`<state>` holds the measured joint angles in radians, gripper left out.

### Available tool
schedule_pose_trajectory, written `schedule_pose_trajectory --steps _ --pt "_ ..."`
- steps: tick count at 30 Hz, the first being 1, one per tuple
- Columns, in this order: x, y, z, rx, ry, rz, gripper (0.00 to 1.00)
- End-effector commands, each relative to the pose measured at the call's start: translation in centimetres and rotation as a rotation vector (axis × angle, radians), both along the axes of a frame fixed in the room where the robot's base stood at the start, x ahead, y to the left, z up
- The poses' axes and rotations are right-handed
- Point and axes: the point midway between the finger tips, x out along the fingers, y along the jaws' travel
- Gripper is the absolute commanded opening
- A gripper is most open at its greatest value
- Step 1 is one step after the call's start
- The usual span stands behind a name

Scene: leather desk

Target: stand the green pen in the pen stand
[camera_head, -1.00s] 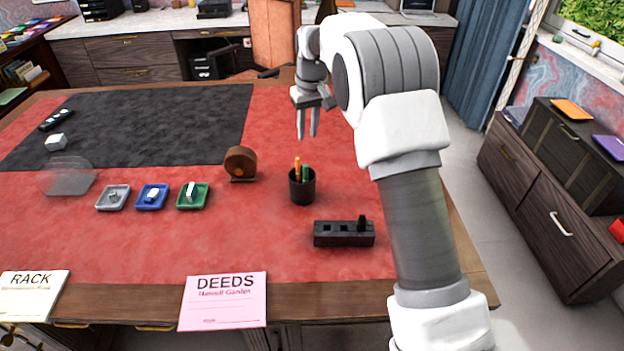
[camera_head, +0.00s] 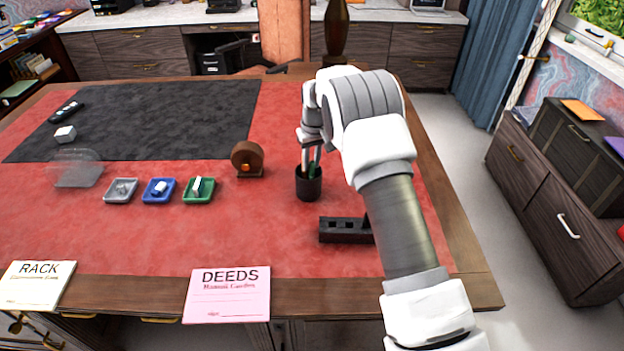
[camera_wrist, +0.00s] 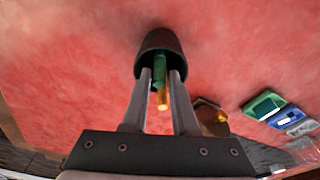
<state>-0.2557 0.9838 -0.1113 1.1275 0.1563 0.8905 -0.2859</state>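The green pen (camera_head: 312,171) stands in a black cup (camera_head: 308,188); it also shows in the wrist view (camera_wrist: 159,66). An orange pen (camera_wrist: 163,99) is in the same cup. My gripper (camera_head: 310,164) is over the cup, pointing down. In the wrist view its fingers (camera_wrist: 160,76) are apart, one on each side of the pens, with tips near the cup's rim. I see no clear grip on either pen. The black block with square holes (camera_head: 342,230), seemingly the pen stand, lies nearer the front; my arm hides its right end.
Grey (camera_head: 121,190), blue (camera_head: 159,190) and green (camera_head: 199,190) trays with small items are left of the cup. A brown round object (camera_head: 247,158) stands close to its left. Cards marked RACK (camera_head: 38,285) and DEEDS (camera_head: 228,294) lie along the front edge.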

Motion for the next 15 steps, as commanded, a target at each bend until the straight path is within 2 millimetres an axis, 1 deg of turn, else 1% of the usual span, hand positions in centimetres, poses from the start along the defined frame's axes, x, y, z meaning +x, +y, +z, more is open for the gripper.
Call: schedule_pose_trajectory --steps 3,6,10,15 --pt "0.0 -0.1 -1.9 -0.001 0.005 0.0 0.27" --pt "0.1 0.0 -3.4 0.0 0.003 0.0 0.27" --pt "0.3 0.0 -4.5 -0.001 0.002 0.0 0.27" --pt "0.4 0.0 -4.6 0.0 0.0 0.0 0.27"
